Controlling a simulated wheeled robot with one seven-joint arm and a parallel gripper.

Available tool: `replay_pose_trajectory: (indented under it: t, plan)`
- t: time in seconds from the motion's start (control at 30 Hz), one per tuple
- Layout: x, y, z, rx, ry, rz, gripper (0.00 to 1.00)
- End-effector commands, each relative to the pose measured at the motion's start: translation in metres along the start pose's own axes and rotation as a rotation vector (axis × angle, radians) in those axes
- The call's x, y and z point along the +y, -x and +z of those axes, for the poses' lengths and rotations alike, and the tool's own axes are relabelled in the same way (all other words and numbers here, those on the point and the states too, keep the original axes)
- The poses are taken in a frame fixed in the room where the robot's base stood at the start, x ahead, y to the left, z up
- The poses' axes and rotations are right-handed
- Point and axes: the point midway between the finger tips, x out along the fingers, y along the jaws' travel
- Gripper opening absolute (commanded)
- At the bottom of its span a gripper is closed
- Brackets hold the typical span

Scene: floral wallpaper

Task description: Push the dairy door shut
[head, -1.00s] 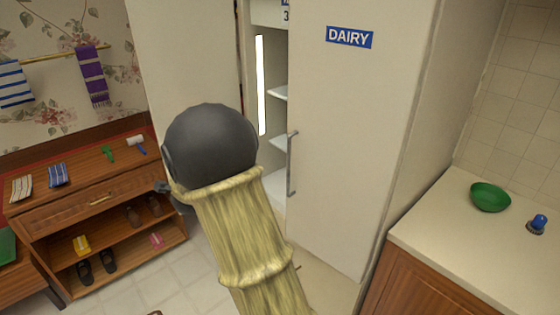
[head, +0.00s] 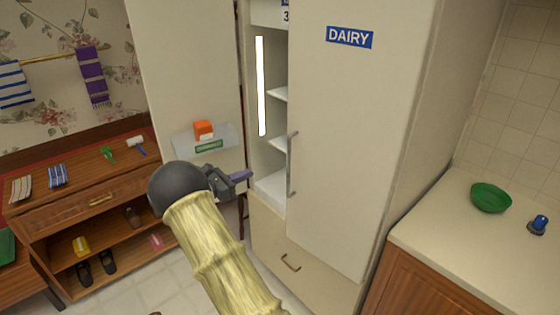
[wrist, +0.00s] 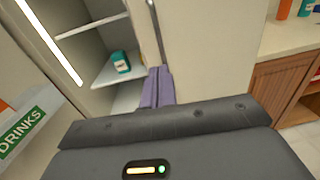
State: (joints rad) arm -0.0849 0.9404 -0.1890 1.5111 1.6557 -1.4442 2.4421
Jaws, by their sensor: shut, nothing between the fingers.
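The door with the blue DAIRY label (head: 349,100) covers the right side of the tall cream fridge. Its vertical handle (head: 291,165) is on its left edge, beside the open shelves. I cannot tell whether this door is flush or slightly ajar. My gripper (head: 247,175) is shut and empty, its purple fingers pointing right toward the lower fridge opening, left of the handle. In the wrist view, the closed fingers (wrist: 158,78) show in front of the lower shelf, with the handle just above them. No contact with the door is visible.
Another fridge door (head: 185,70) stands open at left, with a DRINKS bin (head: 208,146) on its inner face. A teal carton (wrist: 121,62) sits on an inside shelf. A drawer (head: 290,262) is below. A counter (head: 440,225) with a green bowl (head: 490,197) stands right.

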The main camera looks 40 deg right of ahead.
Motion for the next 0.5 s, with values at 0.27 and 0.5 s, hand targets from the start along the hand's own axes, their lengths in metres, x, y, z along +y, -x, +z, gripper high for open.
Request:
replay_pose_trajectory:
  t: [0.27, 0.5]
  plan:
    - [0.0, -0.01, 0.002, 0.001, 0.002, 0.001, 0.0]
    - [0.0, -0.047, 0.004, 0.0, 0.005, -0.001, 0.0]
